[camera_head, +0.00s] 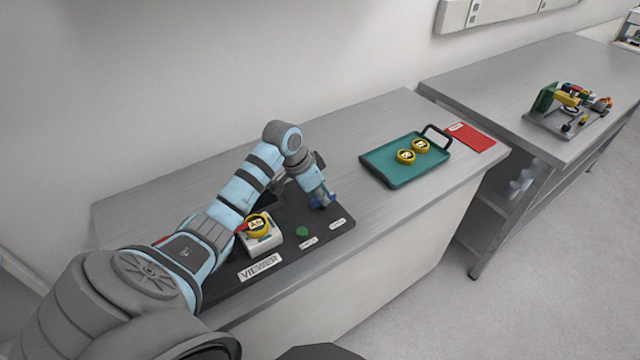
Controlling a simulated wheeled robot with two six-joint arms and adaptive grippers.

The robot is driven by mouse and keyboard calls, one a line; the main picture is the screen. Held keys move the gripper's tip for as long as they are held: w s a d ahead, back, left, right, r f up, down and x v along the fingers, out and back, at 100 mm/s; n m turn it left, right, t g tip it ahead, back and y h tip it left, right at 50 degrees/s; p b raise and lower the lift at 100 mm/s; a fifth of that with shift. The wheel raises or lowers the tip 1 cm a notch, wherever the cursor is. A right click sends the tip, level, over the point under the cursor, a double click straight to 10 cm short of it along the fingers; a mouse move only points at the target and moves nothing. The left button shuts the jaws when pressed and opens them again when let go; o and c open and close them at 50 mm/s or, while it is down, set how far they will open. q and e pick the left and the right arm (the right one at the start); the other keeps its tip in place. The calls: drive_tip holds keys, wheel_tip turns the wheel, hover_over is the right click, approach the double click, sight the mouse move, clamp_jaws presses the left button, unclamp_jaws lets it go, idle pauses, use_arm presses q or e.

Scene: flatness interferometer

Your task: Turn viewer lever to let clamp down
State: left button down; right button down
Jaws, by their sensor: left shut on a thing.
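The viewer (285,262) is a dark base plate with a white VIEWER label along its front edge. A pale block (263,246) on it carries a yellow disc (257,225) with dark lettering. A small red part shows at the disc's left side; I cannot tell whether it is the clamp. My left arm reaches over the plate from the left. My left gripper (323,201), with blue fingertips, is shut low over the plate's right end. The lever itself is hidden at the fingertips. My right gripper is out of view.
A green button (302,231) and small white labels sit along the plate's front. To the right, a teal tray (377,163) with a black handle holds two yellow discs. A red card (472,137) lies beyond it. A second bench (500,80) carries a coloured apparatus (568,104).

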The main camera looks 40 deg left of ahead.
use_arm(q)
drive_tip(key=shift+w+m+h+p, duration=0.1)
drive_tip(key=shift+m+h+p, duration=0.4)
drive_tip(key=shift+m, duration=0.6)
drive_tip(key=shift+m+g, duration=0.4)
drive_tip(key=shift+m, duration=0.4)
drive_tip(key=shift+w+a+f+m+g+h+b, duration=0.1)
drive_tip(key=shift+m+g+h+b, duration=0.3)
drive_tip(key=shift+m, duration=0.5)
drive_tip(key=shift+f+m+h+b, duration=0.1)
drive_tip(key=shift+m+h+b, duration=0.3)
drive_tip(key=shift+m, duration=0.6)
drive_tip(key=shift+w+m+g+b, duration=0.1)
drive_tip(key=shift+m+g+b, duration=0.3)
drive_tip(key=shift+m+b, duration=0.35)
drive_tip(key=m+g+b, duration=0.1)
drive_tip(key=m+b, duration=0.2)
drive_tip(key=m+g+b, duration=0.1)
drive_tip(key=m+b, duration=0.2)
drive_tip(key=shift+w+f+b, duration=0.1)
drive_tip(key=shift+f+b, duration=0.1)
drive_tip(key=shift+b, duration=0.2)
drive_tip(key=shift+r+m+g+b, duration=0.2)
drive_tip(key=shift+m+g+b, duration=0.3)
drive_tip(key=shift+m+b, duration=0.4)
